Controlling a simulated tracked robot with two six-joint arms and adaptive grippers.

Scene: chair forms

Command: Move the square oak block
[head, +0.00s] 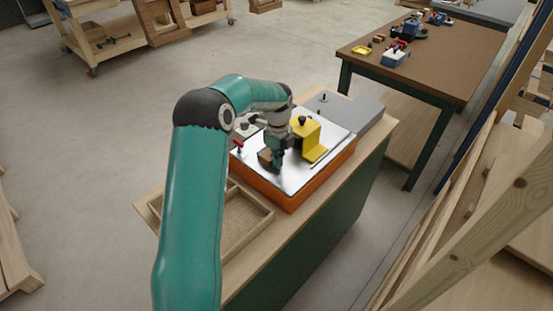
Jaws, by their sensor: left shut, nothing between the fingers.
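A small brown wooden block (265,157), which looks like the square oak block, sits on the shiny plate (295,181) on top of an orange-sided base (291,199). My left gripper (277,166) points down right beside the block, on its right side, and partly covers it. The fingers are shut with nothing between them. I cannot tell whether they touch the block. A yellow angle bracket (312,144) stands on the plate just right of the gripper. My right gripper is out of view.
A red-handled item (238,143) is at the plate's left edge. A wooden tray (247,222) lies in front, partly behind my left arm. A grey slab (352,111) lies behind the plate. A brown-topped table (440,62) with small tools stands at back right.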

